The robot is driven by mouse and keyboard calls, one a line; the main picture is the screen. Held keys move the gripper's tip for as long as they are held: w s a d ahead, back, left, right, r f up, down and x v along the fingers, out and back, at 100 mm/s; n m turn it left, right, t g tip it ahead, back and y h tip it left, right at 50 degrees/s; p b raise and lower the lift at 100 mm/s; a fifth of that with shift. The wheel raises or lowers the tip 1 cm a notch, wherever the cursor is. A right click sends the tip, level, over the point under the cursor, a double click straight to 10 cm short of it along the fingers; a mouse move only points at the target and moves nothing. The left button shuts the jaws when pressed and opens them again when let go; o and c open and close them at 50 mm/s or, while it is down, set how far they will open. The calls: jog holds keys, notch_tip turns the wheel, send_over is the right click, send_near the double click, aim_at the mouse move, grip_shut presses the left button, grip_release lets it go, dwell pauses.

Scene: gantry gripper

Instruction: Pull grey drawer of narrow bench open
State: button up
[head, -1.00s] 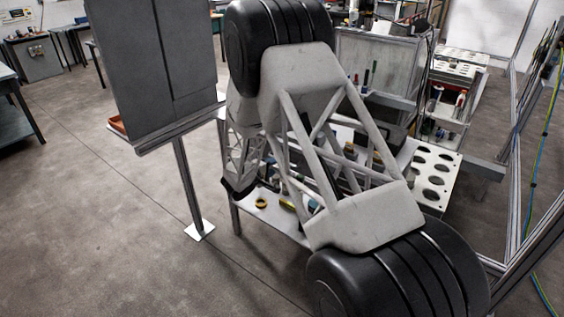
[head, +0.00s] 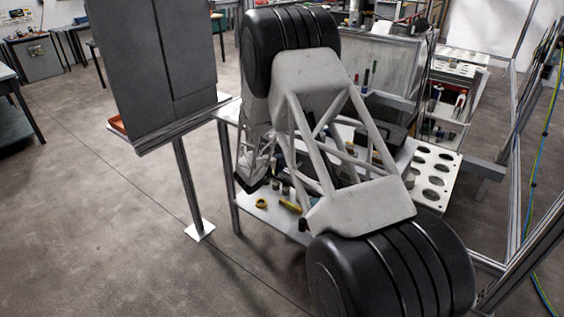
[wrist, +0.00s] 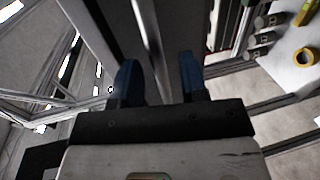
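The narrow bench shows behind my arm in the head view, with its lower shelf (head: 250,212) in sight. Its drawer front is hidden by my arm there, so I cannot tell how far the drawer is out. In the wrist view my gripper (wrist: 158,78) has its two blue-tipped fingers apart. A pale narrow bar (wrist: 150,45) runs between and beyond the fingertips, in front of dark grey surfaces. I cannot tell whether it is the drawer's handle, or whether the fingers touch it. In the head view the gripper end (head: 247,178) is at the bench's left side, above the shelf.
A yellow tape roll (head: 262,203) and a yellow tool (head: 290,207) lie on the lower shelf. A grey panel on a post (head: 160,70) stands close to the left. A white plate with holes (head: 435,180) is at the right. The floor at front left is clear.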

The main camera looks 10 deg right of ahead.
jog(key=shift+x, duration=1.05)
grip_shut()
